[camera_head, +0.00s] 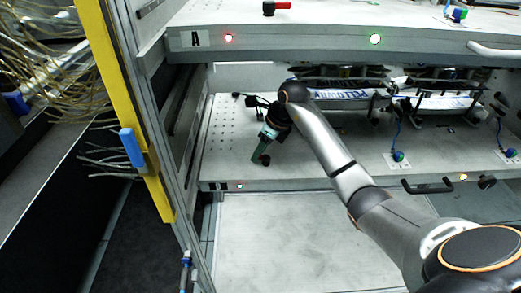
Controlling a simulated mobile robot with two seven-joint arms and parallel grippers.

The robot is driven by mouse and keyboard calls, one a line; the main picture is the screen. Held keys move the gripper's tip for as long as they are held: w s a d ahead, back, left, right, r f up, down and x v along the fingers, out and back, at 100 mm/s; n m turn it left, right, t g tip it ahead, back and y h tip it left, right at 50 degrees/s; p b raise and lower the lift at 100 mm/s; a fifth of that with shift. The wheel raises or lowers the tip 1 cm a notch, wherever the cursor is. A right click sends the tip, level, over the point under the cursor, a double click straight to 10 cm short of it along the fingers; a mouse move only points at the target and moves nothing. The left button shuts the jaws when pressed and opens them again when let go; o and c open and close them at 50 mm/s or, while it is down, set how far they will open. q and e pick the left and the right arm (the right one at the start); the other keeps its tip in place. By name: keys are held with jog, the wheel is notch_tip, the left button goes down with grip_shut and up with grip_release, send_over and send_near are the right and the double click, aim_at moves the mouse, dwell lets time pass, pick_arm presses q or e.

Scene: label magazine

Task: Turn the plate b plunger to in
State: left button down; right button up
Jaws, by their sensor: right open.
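Plate B is the lower grey shelf plate (225,160), with a small label at the left of its front edge. A small dark, reddish knob (265,160), which looks like the plate B plunger, shows right at the fingertips. The gripper is open; the fingers partly hide the knob, and I cannot tell whether they touch it. The turn position of the plunger is too small to read. My left gripper is not in view.
Plate A (300,40) lies above, with a red-handled black part (275,7) on top. Plate B carries label reels (345,93) at the back and a black handle (425,186) in front. A yellow post (120,100) stands left. Plate B's front-middle surface is mostly clear.

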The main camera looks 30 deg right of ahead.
grip_shut()
dwell(0.6)
